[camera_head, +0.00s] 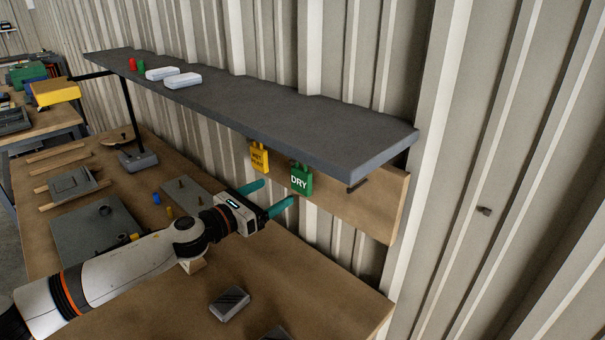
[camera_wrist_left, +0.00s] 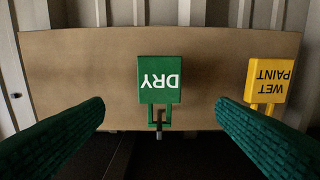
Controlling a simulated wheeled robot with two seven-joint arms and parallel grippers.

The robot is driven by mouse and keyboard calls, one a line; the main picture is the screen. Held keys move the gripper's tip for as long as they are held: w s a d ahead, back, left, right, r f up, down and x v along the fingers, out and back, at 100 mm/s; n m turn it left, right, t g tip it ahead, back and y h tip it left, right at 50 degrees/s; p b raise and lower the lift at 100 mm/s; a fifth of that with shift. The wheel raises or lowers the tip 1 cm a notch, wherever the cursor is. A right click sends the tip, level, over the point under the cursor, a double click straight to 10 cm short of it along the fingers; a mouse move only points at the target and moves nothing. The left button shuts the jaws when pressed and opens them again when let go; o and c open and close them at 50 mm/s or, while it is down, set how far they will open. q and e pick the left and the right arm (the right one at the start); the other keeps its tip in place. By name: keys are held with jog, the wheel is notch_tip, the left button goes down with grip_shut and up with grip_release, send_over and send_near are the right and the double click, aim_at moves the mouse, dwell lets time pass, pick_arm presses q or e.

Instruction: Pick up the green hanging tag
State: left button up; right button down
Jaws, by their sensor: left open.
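The green hanging tag (camera_head: 301,181), marked DRY, hangs from a small hook on a wooden board under the grey shelf. In the left wrist view the green tag (camera_wrist_left: 160,80) appears upside down, centred between my fingers and beyond their tips. My left gripper (camera_head: 278,195) is open and empty, with its teal fingers pointing towards the board just left of and below the green tag. Its fingers also show in the left wrist view (camera_wrist_left: 160,105), apart from the tag. My right gripper is not in view.
A yellow WET PAINT tag (camera_head: 259,157) hangs beside the green one, also in the wrist view (camera_wrist_left: 268,82). The grey shelf (camera_head: 300,125) overhangs both tags. The wooden board (camera_head: 375,205) backs them. The workbench (camera_head: 320,285) below holds a small grey block (camera_head: 229,303).

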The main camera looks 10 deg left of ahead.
aim_at(299, 177)
pick_arm(q)
jog(key=p+x, duration=0.1)
jog(key=x, duration=0.3)
jog(key=shift+r, duration=0.15)
jog(key=x, duration=0.1)
jog(key=p+x, duration=0.1)
jog(key=x, duration=0.1)
jog(key=shift+d+r, duration=0.1)
jog(key=shift+r, duration=0.15)
jog(key=shift+w+d+f+p, duration=0.15)
jog(key=shift+w+d+p, duration=0.2)
jog(key=shift+w, duration=0.15)
jog(key=shift+s+a, duration=0.1)
jog(key=shift+a, duration=0.05)
jog(key=shift+c, duration=1.1)
jog(key=c, duration=0.8)
